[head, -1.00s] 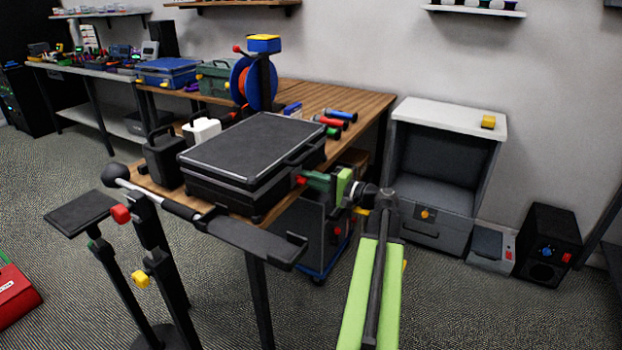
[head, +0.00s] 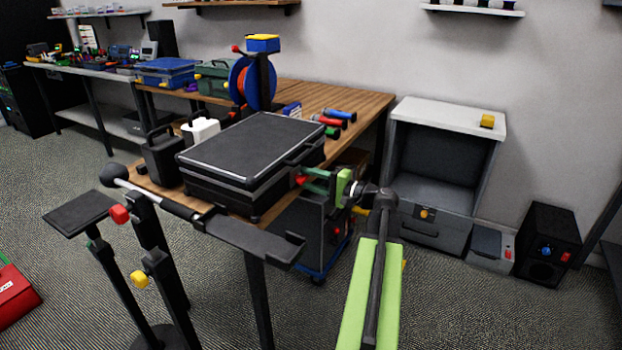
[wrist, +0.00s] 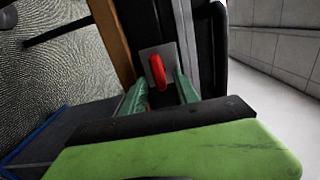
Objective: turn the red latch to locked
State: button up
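In the head view the latch (head: 301,181) shows as a small red spot at the right side of the black case (head: 250,150). My gripper (wrist: 161,82) has green fingers, one on each side of the latch, with gaps visible. In the head view my gripper (head: 311,179) is right beside the case. The fingers are open; I cannot tell how far they reach past the latch.
The case rests on a wooden table (head: 360,98) with a cable reel (head: 240,84) behind it. A black ledge (head: 250,240) juts out in front. A grey cabinet (head: 448,115) stands to the right. Stands with red and yellow knobs are at front left.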

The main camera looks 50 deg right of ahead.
jog(key=v, duration=1.7)
jog(key=shift+s, duration=0.3)
jog(key=shift+f, duration=0.1)
